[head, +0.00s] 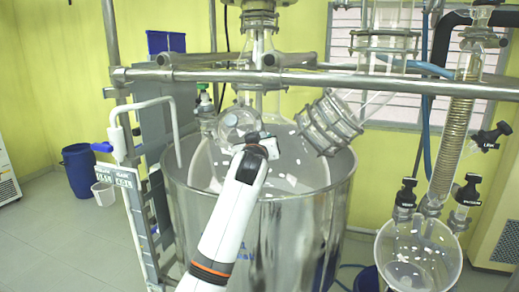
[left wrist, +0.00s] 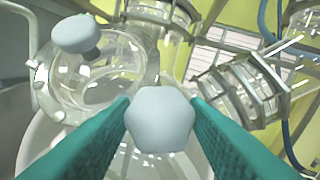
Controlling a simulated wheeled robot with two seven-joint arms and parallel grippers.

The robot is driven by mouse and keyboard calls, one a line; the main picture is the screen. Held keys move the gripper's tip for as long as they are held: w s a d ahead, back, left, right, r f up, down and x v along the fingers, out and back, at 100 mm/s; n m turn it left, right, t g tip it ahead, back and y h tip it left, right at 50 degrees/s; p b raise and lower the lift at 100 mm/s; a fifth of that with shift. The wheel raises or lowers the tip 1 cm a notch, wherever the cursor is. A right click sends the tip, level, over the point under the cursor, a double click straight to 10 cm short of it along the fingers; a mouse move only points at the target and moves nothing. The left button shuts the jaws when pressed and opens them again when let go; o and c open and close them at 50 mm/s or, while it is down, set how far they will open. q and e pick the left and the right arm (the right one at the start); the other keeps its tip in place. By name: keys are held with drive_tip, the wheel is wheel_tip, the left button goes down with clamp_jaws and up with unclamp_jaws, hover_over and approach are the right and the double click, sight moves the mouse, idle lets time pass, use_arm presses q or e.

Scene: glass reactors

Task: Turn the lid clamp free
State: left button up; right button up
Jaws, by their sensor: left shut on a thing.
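A pale grey hexagonal knob (left wrist: 160,120), which looks like the lid clamp's knob, sits between the two green fingers of my left gripper (left wrist: 160,104) in the left wrist view. The gripper is shut on it. In the head view my left gripper (head: 255,141) is at the glass port on top of the reactor, and the arm hides part of the vessel. The round glass port with its lid (left wrist: 98,78) lies just beyond the knob, up and left; it also shows in the head view (head: 238,122). A second grey knob (left wrist: 76,33) sits on its rim. My right gripper is not in view.
The glass vessel stands in a large steel pot (head: 310,225). A tilted, clamped glass neck (head: 328,124) is close on the right. A steel rail (head: 400,83) crosses above.

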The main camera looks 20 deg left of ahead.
use_arm(q)
drive_tip(key=n+y, duration=0.1)
drive_tip(key=n+b, duration=0.1)
drive_tip(key=shift+d+f+n+g+y, duration=0.1)
drive_tip(key=shift+d+n+g+y, duration=0.1)
drive_tip(key=shift+n+g+y, duration=0.15)
drive_tip(key=shift+n+g+y+b, duration=0.4)
drive_tip(key=shift+n+g+y, duration=0.2)
drive_tip(key=shift+n, duration=0.55)
drive_tip(key=n+g+y, duration=0.1)
drive_tip(key=n, duration=0.2)
drive_tip(key=shift+w+d+r+g+y, duration=0.1)
drive_tip(key=shift+r+g+y, duration=0.25)
drive_tip(key=shift+r+n+g+y+p, duration=0.1)
drive_tip(key=shift+n+g+y+p, duration=0.3)
drive_tip(key=shift+n+g, duration=0.55)
drive_tip(key=n+g+p, duration=0.1)
drive_tip(key=n+p, duration=0.1)
drive_tip(key=n, duration=0.1)
drive_tip(key=shift+w+r, duration=0.1)
drive_tip(key=shift+r, duration=0.1)
drive_tip(key=n+g+p, duration=0.2)
drive_tip(key=n, duration=0.1)
drive_tip(key=shift+f+n+g+p, duration=0.1)
drive_tip(key=shift+n+g+p, duration=0.15)
drive_tip(key=shift+n+p, duration=0.15)
